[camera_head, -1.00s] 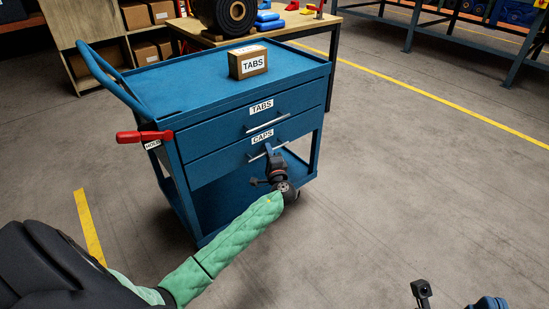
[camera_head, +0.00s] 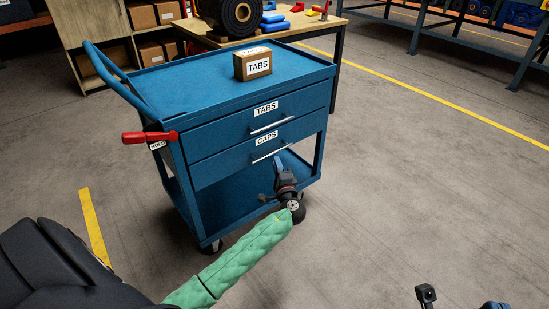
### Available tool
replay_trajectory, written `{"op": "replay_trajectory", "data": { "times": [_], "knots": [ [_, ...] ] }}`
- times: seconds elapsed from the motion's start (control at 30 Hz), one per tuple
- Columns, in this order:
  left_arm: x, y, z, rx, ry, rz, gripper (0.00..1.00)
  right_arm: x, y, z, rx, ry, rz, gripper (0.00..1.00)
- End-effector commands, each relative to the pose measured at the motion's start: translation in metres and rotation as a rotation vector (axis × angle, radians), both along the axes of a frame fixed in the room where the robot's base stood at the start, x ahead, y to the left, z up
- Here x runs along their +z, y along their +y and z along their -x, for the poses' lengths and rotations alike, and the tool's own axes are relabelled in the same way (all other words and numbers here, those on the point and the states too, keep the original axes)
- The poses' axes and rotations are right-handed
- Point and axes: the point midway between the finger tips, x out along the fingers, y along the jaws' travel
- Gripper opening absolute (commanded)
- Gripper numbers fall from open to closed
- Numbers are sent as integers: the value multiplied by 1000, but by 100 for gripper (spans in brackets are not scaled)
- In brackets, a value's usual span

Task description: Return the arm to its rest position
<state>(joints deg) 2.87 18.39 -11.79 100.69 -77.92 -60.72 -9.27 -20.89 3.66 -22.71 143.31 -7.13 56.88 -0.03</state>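My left arm in its green sleeve (camera_head: 245,255) reaches in from the lower left. My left gripper (camera_head: 280,166) points at the front of the blue cart (camera_head: 190,85), just below the handle of the CAPS drawer (camera_head: 225,164). A small gap seems to show between gripper and handle. The TABS drawer (camera_head: 220,133) above and the CAPS drawer both look closed.
A cardboard box labelled TABS (camera_head: 252,64) stands on the cart top. A red lever (camera_head: 150,137) sticks out at the cart's left. A wooden table (camera_head: 290,27) with a black roll (camera_head: 238,15) is behind. The floor (camera_head: 430,180) to the right is clear.

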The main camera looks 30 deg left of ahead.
Motion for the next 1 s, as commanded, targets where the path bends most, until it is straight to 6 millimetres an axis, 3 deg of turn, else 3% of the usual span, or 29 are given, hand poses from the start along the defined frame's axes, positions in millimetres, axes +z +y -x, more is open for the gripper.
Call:
{"op": "replay_trajectory", "data": {
  "times": [0.2, 0.7, 0.87, 1.0],
  "knots": [
    [-3, -13, 12, 1, 0, 0, 20, -2, 0, -3, -4, 13, 4, 0],
    [-3, -13, 12, 0, -4, 3, 20, -2, 0, -2, -3, 18, 0, 0],
    [-2, -25, 0, -91, -8, 0, 20, -2, 0, -3, -3, 16, 1, 0],
    [-7, -54, -22, -290, 0, 38, 20, -2, 0, -3, -2, 16, 2, 0]
  ]
}}
